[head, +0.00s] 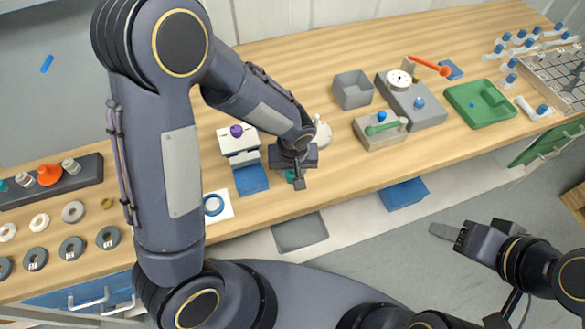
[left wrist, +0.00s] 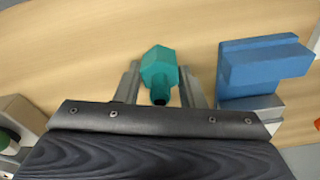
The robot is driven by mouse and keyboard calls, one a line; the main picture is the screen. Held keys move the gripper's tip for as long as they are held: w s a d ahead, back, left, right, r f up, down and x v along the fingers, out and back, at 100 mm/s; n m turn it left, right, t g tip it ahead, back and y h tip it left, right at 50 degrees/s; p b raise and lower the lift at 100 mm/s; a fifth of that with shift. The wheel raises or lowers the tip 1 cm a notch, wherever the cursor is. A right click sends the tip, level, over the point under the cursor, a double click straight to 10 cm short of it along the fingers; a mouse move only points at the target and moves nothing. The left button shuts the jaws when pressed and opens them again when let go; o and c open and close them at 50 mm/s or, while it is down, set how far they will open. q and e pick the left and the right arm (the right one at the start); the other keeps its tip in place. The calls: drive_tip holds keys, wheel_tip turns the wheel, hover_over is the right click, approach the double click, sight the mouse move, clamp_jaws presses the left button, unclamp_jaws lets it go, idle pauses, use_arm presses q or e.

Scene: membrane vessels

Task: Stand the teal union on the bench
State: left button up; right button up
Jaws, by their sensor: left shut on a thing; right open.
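The teal union (left wrist: 159,72) is a hexagonal fitting with a dark open end, between the fingers of my left gripper (left wrist: 157,85) in the left wrist view. My left gripper is shut on it over the wooden bench (left wrist: 60,50). In the head view only a small teal patch of the union (head: 291,176) shows below my left gripper (head: 297,180); the gripper hides the rest. I cannot tell whether the union touches the bench. My right gripper (head: 446,233) is open and empty, out past the bench's front edge over the floor.
A blue block (head: 251,180) and a white unit with a purple knob (head: 237,132) stand just left of my left gripper. A white card with a blue ring (head: 228,207) lies near the front edge. Bare bench (head: 335,175) lies to the right.

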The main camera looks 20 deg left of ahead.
sight(293, 176)
use_arm(q)
drive_tip(key=o, duration=1.1)
drive_tip(key=shift+r, duration=0.6)
wheel_tip(293, 176, up, 11)
drive_tip(key=s, duration=0.1)
drive_tip(key=s+a+r+m+t+h, duration=0.1)
drive_tip(key=s+a+r+t+h, duration=0.1)
drive_tip(key=s, duration=0.5)
drive_tip(key=s+a+r+m+t+h, duration=0.1)
drive_tip(key=s+a+r+t+h, duration=0.1)
drive_tip(key=s+a+r, duration=0.2)
drive_tip(key=s+a, duration=0.3)
drive_tip(key=s, duration=0.1)
drive_tip(key=shift+s+r, duration=0.25)
drive_tip(key=shift+s, duration=0.05)
